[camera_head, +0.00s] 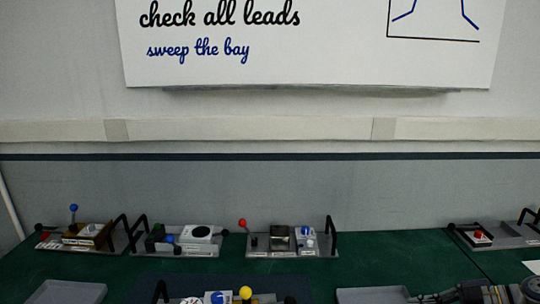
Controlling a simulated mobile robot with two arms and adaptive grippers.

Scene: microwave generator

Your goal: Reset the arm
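Part of my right arm shows at the bottom right edge, with my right gripper (428,298) pointing left at the picture's lower border. Its fingers are small and partly cut off, so I cannot tell whether they are open or shut. It is beside or over the right end of a grey tray (372,295). My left arm and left gripper are not in view.
A green table carries several grey module plates with black handles: one with a blue-knobbed lever (73,214), one with a white box (198,234), one with a red-knobbed lever (243,224), and one with a red button (480,236). Another grey tray (66,292) lies front left.

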